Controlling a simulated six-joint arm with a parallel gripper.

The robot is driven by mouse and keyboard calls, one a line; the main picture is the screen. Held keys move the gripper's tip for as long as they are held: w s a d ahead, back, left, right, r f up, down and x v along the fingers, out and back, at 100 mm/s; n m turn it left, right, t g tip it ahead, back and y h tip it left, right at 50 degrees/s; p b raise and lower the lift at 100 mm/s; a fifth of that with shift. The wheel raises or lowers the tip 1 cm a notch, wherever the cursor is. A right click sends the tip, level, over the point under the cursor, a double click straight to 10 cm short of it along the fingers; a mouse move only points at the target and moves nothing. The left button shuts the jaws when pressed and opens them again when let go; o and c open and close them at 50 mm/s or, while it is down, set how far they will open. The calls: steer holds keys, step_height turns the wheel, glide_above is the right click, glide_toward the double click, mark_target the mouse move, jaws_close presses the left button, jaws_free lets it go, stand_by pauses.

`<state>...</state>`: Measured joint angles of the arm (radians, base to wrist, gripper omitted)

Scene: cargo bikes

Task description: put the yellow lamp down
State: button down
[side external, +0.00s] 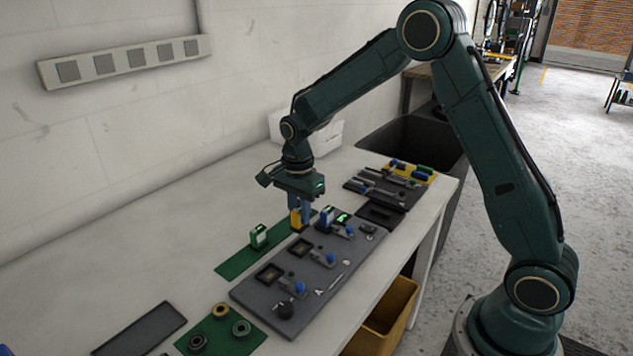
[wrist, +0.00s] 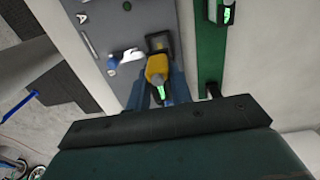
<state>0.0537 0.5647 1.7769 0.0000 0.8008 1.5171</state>
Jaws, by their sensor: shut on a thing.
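My gripper (side external: 300,205) points down over the workbench, its blue fingers shut on the yellow lamp (side external: 295,217). In the wrist view the yellow lamp (wrist: 157,70) sits between the blue fingers (wrist: 157,95), with a green lit part on its near side. The lamp is over or close to a dark square socket (wrist: 158,42) on the grey board (wrist: 97,18). I cannot tell whether the lamp touches the board. The grey board (side external: 320,270) lies on the bench with several fixtures on it.
A green strip (side external: 238,263) with a green-and-white lamp (side external: 259,237) lies left of the board. A green mat (side external: 245,340) with several rings is in front. Dark tool trays (side external: 385,190) lie farther back. Bare bench (side external: 150,225) is at the left. A yellow bin (side external: 385,318) stands below.

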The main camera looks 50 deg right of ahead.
steer(key=shift+r, duration=0.2)
steer(key=shift+w, duration=0.1)
